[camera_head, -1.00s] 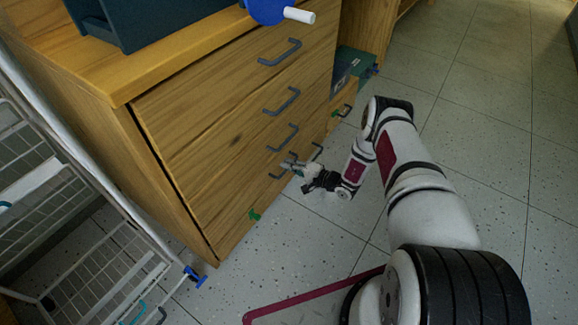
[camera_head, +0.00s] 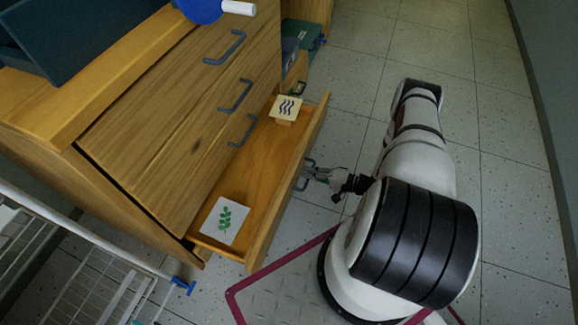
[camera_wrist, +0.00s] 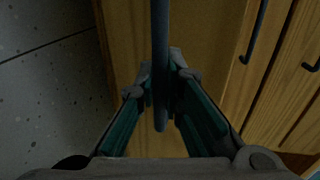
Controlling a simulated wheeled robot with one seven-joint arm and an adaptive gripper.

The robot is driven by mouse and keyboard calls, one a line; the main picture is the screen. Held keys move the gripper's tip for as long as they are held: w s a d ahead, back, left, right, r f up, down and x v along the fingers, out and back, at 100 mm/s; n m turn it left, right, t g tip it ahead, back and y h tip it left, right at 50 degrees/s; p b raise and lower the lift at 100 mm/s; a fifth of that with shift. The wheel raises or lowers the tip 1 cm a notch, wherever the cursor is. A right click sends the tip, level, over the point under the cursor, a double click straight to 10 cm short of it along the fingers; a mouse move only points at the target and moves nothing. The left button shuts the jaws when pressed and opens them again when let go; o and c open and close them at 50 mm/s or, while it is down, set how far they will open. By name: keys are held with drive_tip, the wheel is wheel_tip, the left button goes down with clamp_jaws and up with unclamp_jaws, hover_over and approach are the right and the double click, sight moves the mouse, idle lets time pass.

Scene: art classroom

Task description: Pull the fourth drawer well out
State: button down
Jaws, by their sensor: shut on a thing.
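The fourth drawer (camera_head: 262,180), the lowest in the wooden cabinet (camera_head: 160,120), stands well out from the cabinet front. Inside it lie a white card with a green leaf (camera_head: 223,221) at the near end and a cream block with dark wavy lines (camera_head: 286,107) at the far end. My gripper (camera_head: 312,174) is at the drawer's front, shut on its grey handle (camera_wrist: 160,60). In the wrist view the handle runs between the two fingers (camera_wrist: 160,98). The three drawers above, with grey handles, are shut.
A white wire rack (camera_head: 80,275) with a blue clip (camera_head: 183,285) stands at the lower left. A dark blue bin (camera_head: 85,45) and a blue round thing (camera_head: 198,8) are on the cabinet top. Tiled floor (camera_head: 400,50) is clear beyond my arm.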

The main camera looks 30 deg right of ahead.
drive_tip(key=f+b+v, duration=0.1)
drive_tip(key=f+v, duration=0.1)
drive_tip(key=v, duration=0.6)
drive_tip(key=shift+s+d, duration=0.4)
drive_tip(key=shift+r, duration=0.1)
drive_tip(key=c, duration=1.7)
unclamp_jaws()
drive_tip(key=v, duration=1.2)
